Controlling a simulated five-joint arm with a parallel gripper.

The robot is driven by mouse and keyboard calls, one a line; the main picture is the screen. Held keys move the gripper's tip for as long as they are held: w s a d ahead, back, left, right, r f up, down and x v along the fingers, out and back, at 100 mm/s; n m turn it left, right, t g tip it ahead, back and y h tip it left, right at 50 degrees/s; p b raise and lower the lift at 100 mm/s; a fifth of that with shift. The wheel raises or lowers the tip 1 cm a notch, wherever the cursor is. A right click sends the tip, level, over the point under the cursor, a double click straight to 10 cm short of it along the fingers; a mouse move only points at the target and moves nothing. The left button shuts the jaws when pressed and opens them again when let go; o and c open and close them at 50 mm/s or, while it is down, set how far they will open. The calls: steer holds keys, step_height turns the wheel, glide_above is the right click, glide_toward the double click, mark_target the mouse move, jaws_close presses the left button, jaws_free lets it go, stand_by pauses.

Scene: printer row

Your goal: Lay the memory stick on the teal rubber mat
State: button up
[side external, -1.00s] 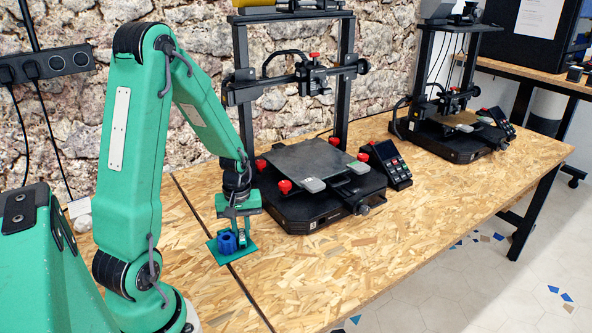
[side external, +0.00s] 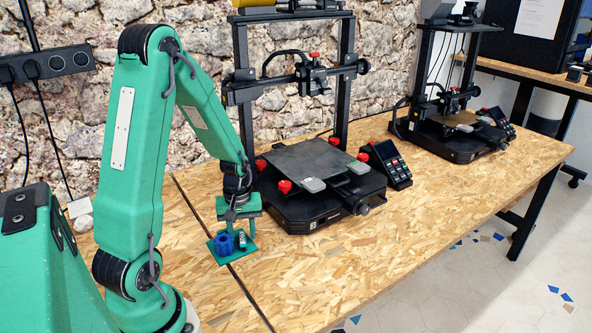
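The teal rubber mat (side external: 234,258) lies flat on the wooden table, left of the near printer. A small dark memory stick (side external: 240,241) is on it, just right of a blue object; it seems upright, though it is too small to be sure. My gripper (side external: 240,230) points down right over the mat. Its teal fingers look spread, one to each side above the stick, with a gap between them. Whether a finger still touches the stick is too small to tell.
A blue ribbed object (side external: 224,244) stands on the mat's left part, close to my gripper. The near printer (side external: 318,195) is just to the right, with a keypad unit (side external: 387,165) beside it. The table front is clear.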

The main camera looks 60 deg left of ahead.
mark_target(243, 235)
steer(key=shift+r, duration=0.1)
step_height(243, 235, up, 12)
stand_by(0.8)
steer(key=shift+r, duration=0.1)
stand_by(0.4)
steer(key=s+d+r+m+t, duration=0.2)
steer(key=d+r+m, duration=0.3)
steer(key=d, duration=0.4)
steer(key=s+d+r+m+t, duration=0.3)
steer(key=d+r+m, duration=0.3)
steer(key=d+m, duration=0.2)
steer(key=shift+d+r+m+t, duration=0.25)
steer(key=shift+d+m+t, duration=0.05)
steer(key=shift+d, duration=0.05)
stand_by(0.6)
